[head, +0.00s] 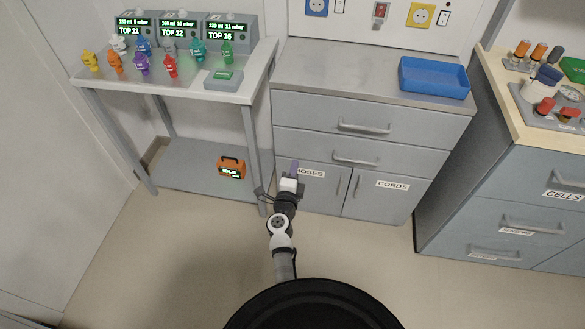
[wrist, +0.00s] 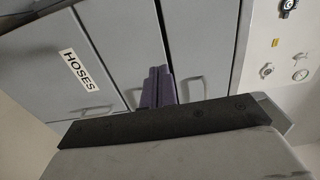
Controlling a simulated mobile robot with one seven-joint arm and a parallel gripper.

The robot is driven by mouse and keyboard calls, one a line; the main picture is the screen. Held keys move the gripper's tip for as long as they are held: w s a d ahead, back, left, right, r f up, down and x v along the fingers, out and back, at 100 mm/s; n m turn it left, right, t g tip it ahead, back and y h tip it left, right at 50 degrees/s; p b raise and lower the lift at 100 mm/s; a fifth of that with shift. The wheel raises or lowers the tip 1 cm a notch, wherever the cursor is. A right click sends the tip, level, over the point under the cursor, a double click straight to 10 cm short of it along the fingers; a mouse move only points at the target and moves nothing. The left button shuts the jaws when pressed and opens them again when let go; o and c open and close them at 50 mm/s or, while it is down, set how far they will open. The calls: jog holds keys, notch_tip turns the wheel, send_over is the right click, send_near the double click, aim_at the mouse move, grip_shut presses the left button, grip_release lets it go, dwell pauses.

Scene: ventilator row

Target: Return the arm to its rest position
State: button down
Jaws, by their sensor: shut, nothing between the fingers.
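My gripper (head: 294,167) is on my outstretched arm, in front of the grey cabinet at the middle of the head view. In the wrist view its two purple-grey fingers (wrist: 157,88) lie together, with nothing between them. Behind the fingers are the cabinet's lower doors (head: 348,190), labelled HOSES and CORDS. The HOSES door (wrist: 75,85) fills the left of the wrist view. The gripper partly covers the HOSES label in the head view. I cannot tell the exact gap between the fingertips and the cabinet front.
A steel table (head: 165,90) at left bears three ventilator displays and several coloured connectors. An orange device (head: 231,167) lies on its lower shelf, near my arm. A blue tray (head: 433,77) sits on the cabinet top. Another drawer unit (head: 500,190) stands at right. The floor between is clear.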

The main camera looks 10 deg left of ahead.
jog(key=shift+s, duration=0.3)
